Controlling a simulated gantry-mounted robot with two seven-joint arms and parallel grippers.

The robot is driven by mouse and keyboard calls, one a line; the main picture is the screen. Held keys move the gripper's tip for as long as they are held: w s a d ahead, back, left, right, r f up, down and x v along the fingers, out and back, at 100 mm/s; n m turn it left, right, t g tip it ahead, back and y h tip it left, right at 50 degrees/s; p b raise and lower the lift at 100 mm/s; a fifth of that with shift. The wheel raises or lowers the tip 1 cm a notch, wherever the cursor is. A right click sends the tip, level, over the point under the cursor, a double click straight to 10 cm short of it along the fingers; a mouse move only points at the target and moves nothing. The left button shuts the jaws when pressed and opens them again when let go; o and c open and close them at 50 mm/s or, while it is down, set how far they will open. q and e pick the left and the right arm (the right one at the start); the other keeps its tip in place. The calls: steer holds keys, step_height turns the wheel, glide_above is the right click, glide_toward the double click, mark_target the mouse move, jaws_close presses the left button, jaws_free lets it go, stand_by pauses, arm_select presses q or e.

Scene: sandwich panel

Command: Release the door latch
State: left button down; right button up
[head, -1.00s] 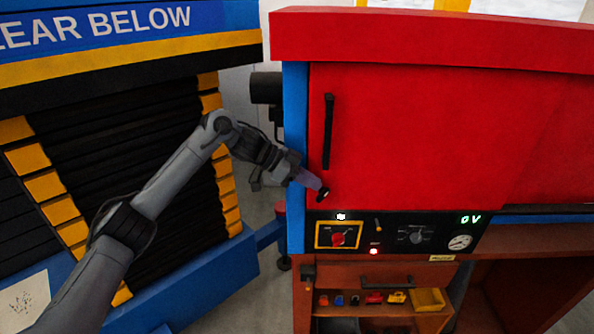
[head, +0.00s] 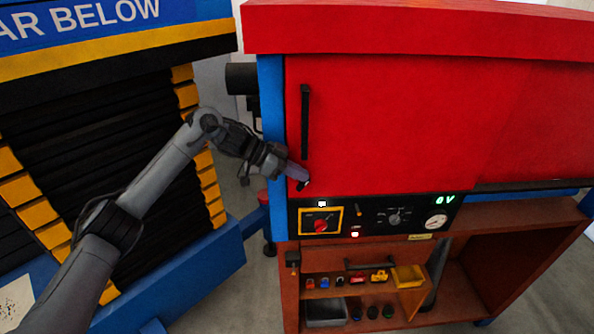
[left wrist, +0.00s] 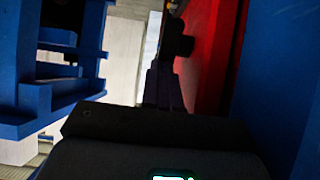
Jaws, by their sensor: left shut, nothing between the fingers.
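A red door (head: 400,120) with a long upright black handle (head: 305,122) fills the cabinet front in the head view. A small dark latch (head: 303,185) is at the door's lower left corner, above the control panel. My left gripper (head: 300,177) is shut at this latch. Whether they touch cannot be told. In the left wrist view, the dark fingers point up toward a black part (left wrist: 178,38) against the red door, probably the latch. The door looks closed. My right gripper is not in view.
Below the door is a control panel (head: 375,219) with a red switch (head: 321,225), a gauge and a lit display. A shelf with small coloured items and a yellow bin (head: 408,275) is underneath. A blue and yellow shuttered unit (head: 90,60) stands at left, with a gap between.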

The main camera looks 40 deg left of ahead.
arm_select(q)
steer(key=shift+s+a+f, duration=0.1)
steer(key=shift+s+f, duration=0.05)
steer(key=shift+f, duration=0.05)
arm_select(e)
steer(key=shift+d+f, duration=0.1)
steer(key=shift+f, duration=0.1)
arm_select(q)
steer(key=shift+s+a+f, duration=0.2)
steer(key=shift+s+a, duration=0.2)
steer(key=r+v, duration=0.1)
steer(key=v, duration=1.3)
steer(key=shift+w+d+p, duration=0.2)
steer(key=shift+w+p, duration=0.05)
steer(key=shift+p, duration=0.2)
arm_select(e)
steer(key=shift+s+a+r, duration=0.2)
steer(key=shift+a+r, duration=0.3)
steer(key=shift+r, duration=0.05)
